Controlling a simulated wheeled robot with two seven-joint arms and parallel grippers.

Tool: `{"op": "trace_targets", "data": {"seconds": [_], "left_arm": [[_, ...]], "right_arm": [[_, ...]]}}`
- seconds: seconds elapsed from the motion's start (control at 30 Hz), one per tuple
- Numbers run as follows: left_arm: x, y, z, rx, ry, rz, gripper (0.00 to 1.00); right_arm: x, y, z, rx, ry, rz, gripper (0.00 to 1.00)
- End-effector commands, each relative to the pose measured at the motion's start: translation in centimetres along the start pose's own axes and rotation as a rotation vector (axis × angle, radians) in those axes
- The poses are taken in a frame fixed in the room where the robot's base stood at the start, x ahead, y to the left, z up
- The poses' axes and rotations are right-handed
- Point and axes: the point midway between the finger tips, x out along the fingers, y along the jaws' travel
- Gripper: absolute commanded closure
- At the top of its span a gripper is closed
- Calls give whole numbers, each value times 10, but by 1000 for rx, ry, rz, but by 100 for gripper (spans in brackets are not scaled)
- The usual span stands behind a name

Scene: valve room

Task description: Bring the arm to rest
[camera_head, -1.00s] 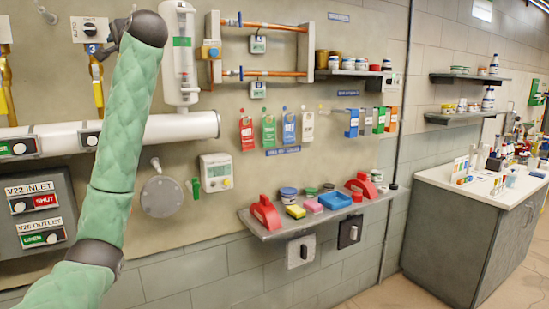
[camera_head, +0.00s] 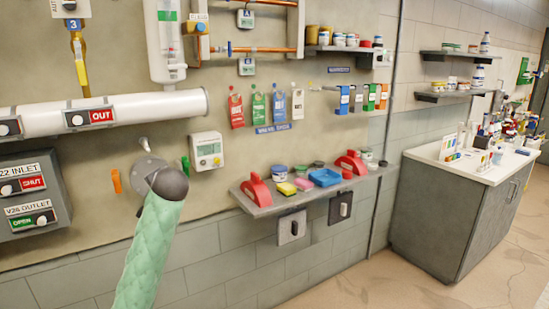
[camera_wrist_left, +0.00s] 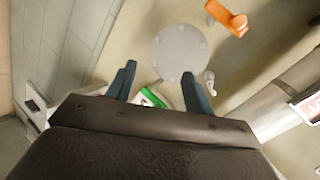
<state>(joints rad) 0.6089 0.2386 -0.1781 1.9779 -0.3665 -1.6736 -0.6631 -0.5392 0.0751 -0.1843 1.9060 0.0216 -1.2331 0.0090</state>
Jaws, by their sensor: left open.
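My left arm, in a green padded sleeve (camera_head: 152,250), rises from the bottom left in the head view. Its dark rounded joint (camera_head: 170,183) is in front of a grey round plate on the wall. My left gripper is not visible in the head view. In the left wrist view my left gripper (camera_wrist_left: 158,88) is open, with two dark fingers apart and nothing held between them. The round plate (camera_wrist_left: 180,52) shows beyond the fingertips. A green and white item (camera_wrist_left: 150,98) shows behind the fingers, partly hidden. My right gripper is in neither view.
An orange handle (camera_head: 116,181) and a white meter (camera_head: 207,151) flank the arm. A white pipe (camera_head: 150,106) runs above it. The valve box (camera_head: 62,190) is left. A shelf (camera_head: 262,210) with red holders and jars juts out right. Open floor lies lower right.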

Motion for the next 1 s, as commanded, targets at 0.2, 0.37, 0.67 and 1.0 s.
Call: {"op": "trace_targets", "data": {"seconds": [0.2, 0.37, 0.67, 1.0], "left_arm": [[4, 92, 42, -38, 2, 110, 48], [-1, 153, 74, -74, -2, 190, 48], [-25, 257, 140, -149, -30, 339, 48], [-75, 356, 220, -250, -91, 503, 48]], "right_arm": [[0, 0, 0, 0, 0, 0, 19], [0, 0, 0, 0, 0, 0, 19], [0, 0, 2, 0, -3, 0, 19], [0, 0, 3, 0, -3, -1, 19]]}}
